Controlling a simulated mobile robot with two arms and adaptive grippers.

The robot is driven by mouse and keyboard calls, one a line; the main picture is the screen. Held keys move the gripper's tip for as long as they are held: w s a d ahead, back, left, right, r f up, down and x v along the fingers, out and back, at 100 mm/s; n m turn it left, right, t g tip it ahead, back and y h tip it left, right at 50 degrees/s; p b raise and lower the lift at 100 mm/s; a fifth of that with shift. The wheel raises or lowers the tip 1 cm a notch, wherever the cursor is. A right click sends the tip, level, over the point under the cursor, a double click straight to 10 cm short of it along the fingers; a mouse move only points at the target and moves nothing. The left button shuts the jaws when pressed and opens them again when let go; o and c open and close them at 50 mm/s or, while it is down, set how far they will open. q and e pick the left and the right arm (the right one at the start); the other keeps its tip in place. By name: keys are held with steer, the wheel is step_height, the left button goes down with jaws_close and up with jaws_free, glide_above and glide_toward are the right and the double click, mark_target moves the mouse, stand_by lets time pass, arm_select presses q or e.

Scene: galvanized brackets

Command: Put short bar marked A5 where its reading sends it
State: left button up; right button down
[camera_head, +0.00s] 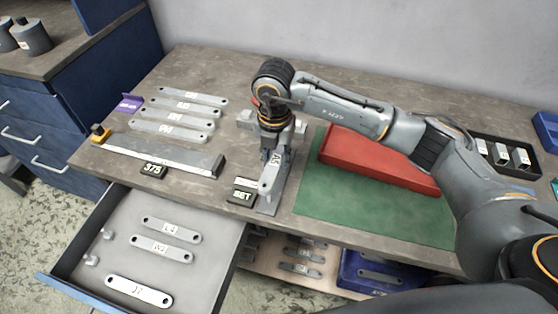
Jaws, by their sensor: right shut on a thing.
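A short grey bar with a white label that seems to begin with A (276,160) is in my right gripper (269,152), which is shut on it. The bar is at a grey metal fixture (268,206) near the table's front edge; whether it touches the fixture I cannot tell. A small black sign reading SET (242,196) stands just left of the fixture. A long grey gauge (165,153) with a yellow end piece lies to the left, beside a black sign reading 375 (153,170). My left gripper is not in view.
Several labelled bars (178,124) lie at the back left by a purple tag (130,103). An open drawer (75,242) holds 3 bars and small pegs. A red tray (375,160) sits on a green mat (350,210). A black tray (506,148) and blue bin (350,278) are right.

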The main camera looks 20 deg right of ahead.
mark_target(279, 154)
steer(key=shift+w+d+f, duration=0.35)
steer(key=shift+w+f, duration=0.05)
steer(key=shift+f, duration=0.2)
steer(key=shift+w+d+f, duration=0.3)
steer(key=shift+w+f, duration=0.1)
steer(key=shift+f, duration=0.2)
steer(key=shift+f+p, duration=0.5)
steer(key=shift+f, duration=0.95)
steer(key=shift+f, duration=0.1)
steer(key=shift+f, duration=0.15)
steer(key=c, duration=1)
jaws_free()
